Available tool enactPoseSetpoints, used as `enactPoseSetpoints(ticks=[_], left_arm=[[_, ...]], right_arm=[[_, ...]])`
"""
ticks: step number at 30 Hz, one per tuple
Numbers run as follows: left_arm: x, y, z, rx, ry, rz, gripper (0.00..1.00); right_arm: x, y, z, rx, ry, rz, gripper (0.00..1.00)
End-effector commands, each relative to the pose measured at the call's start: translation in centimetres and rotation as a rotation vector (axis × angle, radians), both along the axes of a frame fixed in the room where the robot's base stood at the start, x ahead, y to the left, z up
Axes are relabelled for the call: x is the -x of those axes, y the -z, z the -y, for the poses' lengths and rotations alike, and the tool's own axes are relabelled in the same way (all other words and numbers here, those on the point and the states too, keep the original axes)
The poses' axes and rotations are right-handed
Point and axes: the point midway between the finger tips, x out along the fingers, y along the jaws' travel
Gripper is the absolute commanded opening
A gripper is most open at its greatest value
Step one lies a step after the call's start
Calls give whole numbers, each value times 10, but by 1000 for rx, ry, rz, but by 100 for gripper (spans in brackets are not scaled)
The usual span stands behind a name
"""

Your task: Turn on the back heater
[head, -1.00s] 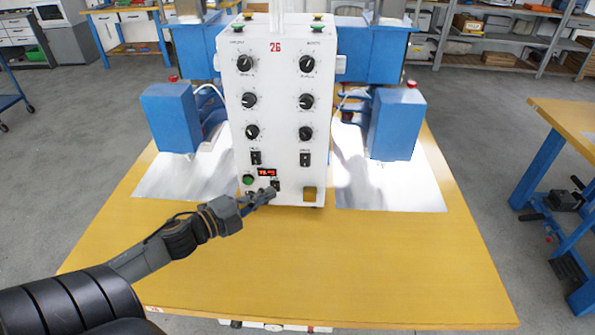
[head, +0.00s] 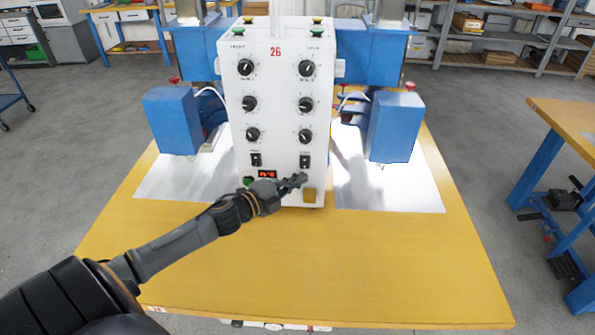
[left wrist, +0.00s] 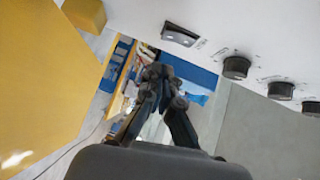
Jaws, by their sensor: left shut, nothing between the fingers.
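The white control box (head: 279,125) stands on the yellow table with two columns of black knobs. Below each column is a black rocker switch: a left one (head: 256,160) and a right one (head: 305,161). The small labels are hard to read. My left gripper (head: 303,180) is shut and empty, its tips just below the right switch and above a yellow block (head: 310,196). Whether it touches the panel I cannot tell. In the left wrist view, the closed fingers (left wrist: 163,78) lie below a rocker switch (left wrist: 180,34). My right gripper is not in view.
Blue machine heads (head: 172,120) and (head: 393,126) flank the box over shiny metal plates (head: 400,192). A red display (head: 267,174) sits low on the panel, partly near my arm. The front of the yellow table (head: 350,270) is clear.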

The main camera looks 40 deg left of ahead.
Motion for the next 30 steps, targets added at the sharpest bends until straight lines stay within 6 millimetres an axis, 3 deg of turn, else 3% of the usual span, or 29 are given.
enactPoseSetpoints(ticks=[3, 9, 22, 28, 30], left_arm=[[-15, 1, -11, -1, -5, 0, 0], [-26, 4, -18, 0, -4, -1, 0], [-27, 6, -19, -1, -3, 1, 0], [-33, 15, -22, -29, -2, 54, 0], [-32, 6, -22, -29, -2, 49, 0]], right_arm=[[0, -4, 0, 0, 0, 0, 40], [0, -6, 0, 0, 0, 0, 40], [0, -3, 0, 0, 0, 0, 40], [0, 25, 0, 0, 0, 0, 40], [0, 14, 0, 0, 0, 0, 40]])
